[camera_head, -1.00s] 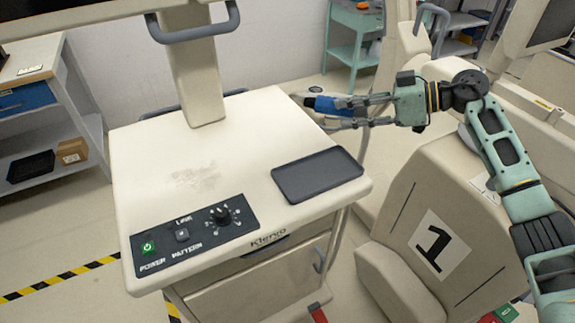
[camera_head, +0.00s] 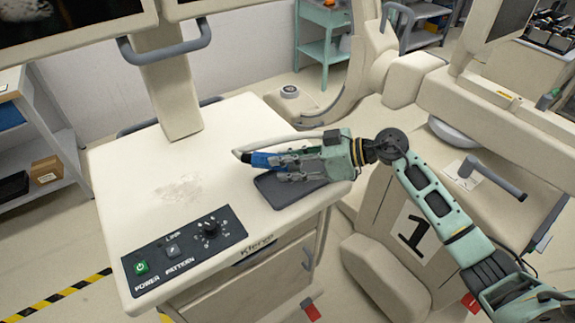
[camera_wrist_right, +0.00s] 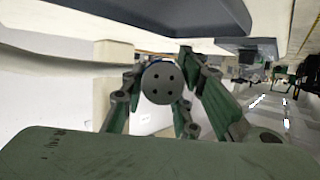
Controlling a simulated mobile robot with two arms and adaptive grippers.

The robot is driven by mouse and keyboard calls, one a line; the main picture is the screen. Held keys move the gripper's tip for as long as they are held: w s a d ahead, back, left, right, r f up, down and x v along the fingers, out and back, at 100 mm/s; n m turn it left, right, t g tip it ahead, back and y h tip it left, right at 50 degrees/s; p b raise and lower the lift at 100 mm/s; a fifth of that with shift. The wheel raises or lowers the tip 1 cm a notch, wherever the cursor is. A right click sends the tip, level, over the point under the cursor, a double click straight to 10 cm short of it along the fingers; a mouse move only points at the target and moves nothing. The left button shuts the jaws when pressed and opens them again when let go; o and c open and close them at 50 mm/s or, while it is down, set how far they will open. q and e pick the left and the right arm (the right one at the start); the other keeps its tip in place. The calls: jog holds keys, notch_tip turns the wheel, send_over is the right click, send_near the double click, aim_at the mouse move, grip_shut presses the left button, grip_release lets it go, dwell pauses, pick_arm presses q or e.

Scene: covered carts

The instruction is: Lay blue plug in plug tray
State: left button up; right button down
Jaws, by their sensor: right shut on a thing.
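The blue plug (camera_head: 262,159) is held in my right gripper (camera_head: 287,164), which is shut on it. The plug points left, and a pale cable runs beside it. The plug tray (camera_head: 277,196) is a flat dark grey tray on the right part of the white cart top. My right gripper and the plug are over the tray's back part and hide much of it; the gap below cannot be judged. In the right wrist view, a dark round face with several holes (camera_wrist_right: 163,82) sits between the fingers. My left gripper is not in view.
The cart top (camera_head: 130,165) has a control panel (camera_head: 185,250) at its front and a screen post (camera_head: 173,95) at its back. A cream chair-like unit marked 1 (camera_head: 375,240) stands to the right. The cart's middle is clear.

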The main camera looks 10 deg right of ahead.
notch_tip(320, 180, down, 2)
jog(key=shift+f, duration=0.75)
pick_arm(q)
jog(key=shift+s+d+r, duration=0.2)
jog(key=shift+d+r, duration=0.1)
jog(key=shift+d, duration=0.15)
pick_arm(e)
jog(key=c, duration=1.4)
grip_release()
jog(key=shift+f, duration=0.2)
jog(key=shift+o, duration=0.2)
jog(key=shift+r, duration=0.25)
jog(key=v, duration=0.4)
jog(key=b+v, duration=0.1)
jog(key=v, duration=0.2)
jog(key=b+v, duration=0.1)
jog(key=v, duration=0.3)
jog(key=shift+d+r, duration=0.25)
jog(key=shift+r, duration=0.15)
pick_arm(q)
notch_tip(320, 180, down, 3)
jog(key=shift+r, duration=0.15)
pick_arm(e)
jog(key=shift+s+d+r, duration=0.2)
jog(key=shift+d+r, duration=0.05)
